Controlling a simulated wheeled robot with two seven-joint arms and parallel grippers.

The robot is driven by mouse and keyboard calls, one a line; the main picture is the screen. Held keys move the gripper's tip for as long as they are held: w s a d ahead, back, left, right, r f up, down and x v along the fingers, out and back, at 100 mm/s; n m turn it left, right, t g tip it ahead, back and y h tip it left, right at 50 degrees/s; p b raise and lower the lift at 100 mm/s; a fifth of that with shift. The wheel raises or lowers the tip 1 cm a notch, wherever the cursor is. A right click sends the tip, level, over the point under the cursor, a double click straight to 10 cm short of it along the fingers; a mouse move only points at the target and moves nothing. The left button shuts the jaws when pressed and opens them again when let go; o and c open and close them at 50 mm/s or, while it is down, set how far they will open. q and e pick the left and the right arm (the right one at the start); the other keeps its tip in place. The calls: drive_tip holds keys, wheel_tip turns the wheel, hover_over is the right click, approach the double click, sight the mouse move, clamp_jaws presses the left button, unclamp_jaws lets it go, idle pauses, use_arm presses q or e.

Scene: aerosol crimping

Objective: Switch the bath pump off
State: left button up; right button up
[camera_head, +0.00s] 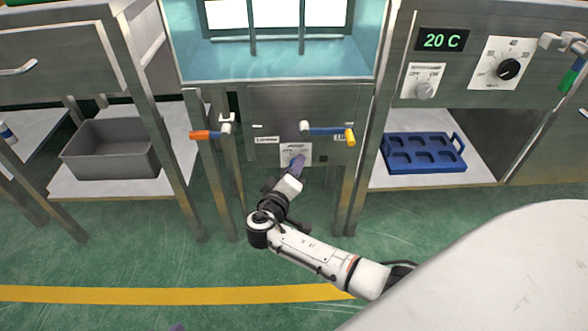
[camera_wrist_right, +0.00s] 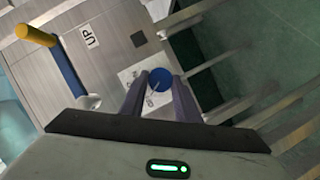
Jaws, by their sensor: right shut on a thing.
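The pump switch is a blue round knob (camera_wrist_right: 161,80) on a small white plate (camera_head: 291,149), low on the front of the bath cabinet. My right gripper (camera_head: 297,163) reaches up to this plate from below. In the right wrist view its two purple fingers (camera_wrist_right: 162,92) stand on either side of the knob and are shut on it. A small purple tip (camera_head: 176,327) at the bottom edge of the head view looks like my left gripper; the rest is out of frame.
A blue lever with a yellow end (camera_head: 330,130) sits just above the plate, and an orange-ended lever (camera_head: 207,134) to its left. The water bath (camera_head: 290,62) is above. A display (camera_head: 442,40) reads 20 C. A blue tray (camera_head: 424,168) and grey bin (camera_head: 110,150) flank the cabinet.

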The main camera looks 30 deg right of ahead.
idle(0.5)
drive_tip(key=o, duration=1)
drive_tip(key=shift+o, duration=0.2)
drive_tip(key=shift+r, duration=0.1)
